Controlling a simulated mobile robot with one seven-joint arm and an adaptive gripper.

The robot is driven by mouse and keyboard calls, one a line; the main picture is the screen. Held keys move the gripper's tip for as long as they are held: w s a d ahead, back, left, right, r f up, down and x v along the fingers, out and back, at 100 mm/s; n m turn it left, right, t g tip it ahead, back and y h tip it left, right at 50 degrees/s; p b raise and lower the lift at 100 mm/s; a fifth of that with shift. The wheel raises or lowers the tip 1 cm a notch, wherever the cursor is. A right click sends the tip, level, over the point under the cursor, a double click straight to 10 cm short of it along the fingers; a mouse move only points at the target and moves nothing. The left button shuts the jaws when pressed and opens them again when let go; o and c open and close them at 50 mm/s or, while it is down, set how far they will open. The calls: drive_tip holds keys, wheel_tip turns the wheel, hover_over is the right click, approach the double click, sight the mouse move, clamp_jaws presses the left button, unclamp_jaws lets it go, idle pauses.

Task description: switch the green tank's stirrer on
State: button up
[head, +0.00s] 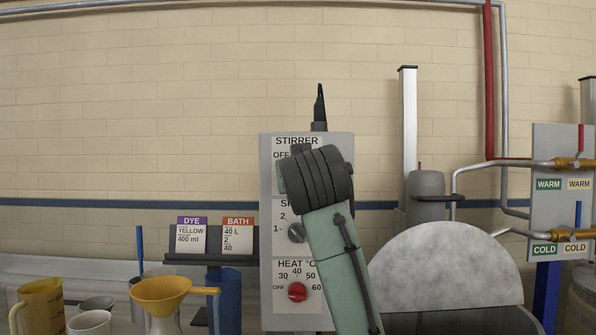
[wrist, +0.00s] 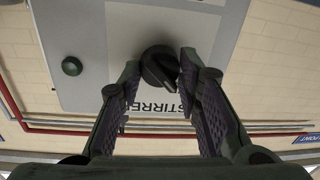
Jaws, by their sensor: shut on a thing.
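The grey control panel (head: 265,228) stands in the middle of the head view, with STIRRER, speed and HEAT sections. The black stirrer knob (wrist: 160,68) shows in the wrist view beside the upside-down STIRRER label, its grip bar slanted. My gripper (wrist: 158,80) has a finger on each side of this knob and is shut on it. In the head view my arm and gripper cover the stirrer knob and part of the panel, with OFF (head: 281,155) readable. I cannot tell the knob's setting.
The speed knob (head: 296,233) and red heat knob (head: 297,292) are below, close to my arm. A yellow funnel (head: 160,290), jugs and cups stand at left. A rounded grey lid (head: 445,272) and the valve panel (head: 556,190) are at right.

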drive_tip(key=shift+c, duration=0.9)
drive_tip(key=shift+f+m+t+h+b, duration=0.1)
drive_tip(key=shift+m+t+h+b, duration=0.3)
drive_tip(key=shift+m, duration=4.3)
drive_tip(key=shift+f+m+h+b, duration=0.15)
drive_tip(key=shift+m+b, duration=0.45)
drive_tip(key=shift+m, duration=4.1)
drive_tip(key=o, duration=1.1)
drive_tip(key=shift+r, duration=0.1)
